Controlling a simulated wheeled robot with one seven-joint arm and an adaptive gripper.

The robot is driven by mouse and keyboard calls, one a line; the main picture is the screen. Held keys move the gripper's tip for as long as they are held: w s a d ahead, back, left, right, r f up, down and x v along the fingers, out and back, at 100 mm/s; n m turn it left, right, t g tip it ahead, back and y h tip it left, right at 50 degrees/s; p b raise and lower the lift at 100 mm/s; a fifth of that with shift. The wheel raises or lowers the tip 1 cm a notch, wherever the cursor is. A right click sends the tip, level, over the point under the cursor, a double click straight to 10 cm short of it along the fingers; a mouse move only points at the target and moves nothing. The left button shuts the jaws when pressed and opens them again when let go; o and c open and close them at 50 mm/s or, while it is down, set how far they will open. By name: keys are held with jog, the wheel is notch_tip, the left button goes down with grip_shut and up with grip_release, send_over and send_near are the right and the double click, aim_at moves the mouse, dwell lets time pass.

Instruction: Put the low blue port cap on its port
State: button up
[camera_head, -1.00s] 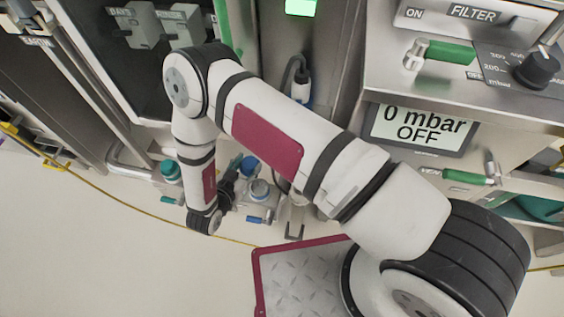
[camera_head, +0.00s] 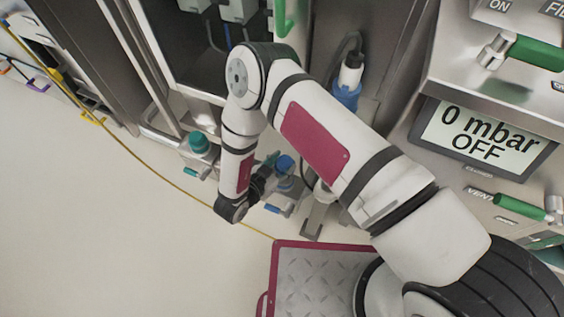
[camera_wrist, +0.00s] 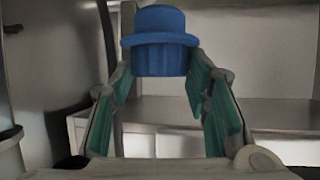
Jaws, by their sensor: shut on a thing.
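The blue port cap (camera_head: 285,164) is in my gripper (camera_head: 272,166), low beside the cabinet in the head view. In the wrist view the cap (camera_wrist: 160,40) is upright, with a wide brim and a narrower lower part, between the teal-padded fingers of my gripper (camera_wrist: 160,72). The fingers are shut on it. In the head view a metal port fitting (camera_head: 286,187) with a blue lever (camera_head: 272,208) shows just below the cap. The cap and gripper cover its mouth, so I cannot tell whether they touch. The wrist view does not show the port.
A teal-capped fitting (camera_head: 200,144) stands left of my forearm. A blue connector with a cable (camera_head: 346,94) hangs on the cabinet at upper right. A metal bracket (camera_head: 316,215) stands right of the port.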

aim_at(281, 171)
jog(key=shift+a+r+p, duration=0.1)
jog(key=shift+r+p, duration=0.25)
jog(key=shift+r, duration=0.1)
jog(key=shift+f, duration=0.15)
jog(key=shift+s+f+b, duration=0.1)
jog(key=shift+f+b, duration=0.85)
jog(key=shift+f, duration=0.5)
jog(key=shift+f, duration=0.1)
jog(key=shift+f+b, duration=0.75)
jog(key=shift+f, duration=0.3)
jog(key=shift+f+b, duration=0.7)
jog(key=shift+f, duration=0.35)
dwell(0.3)
jog(key=o, duration=1.5)
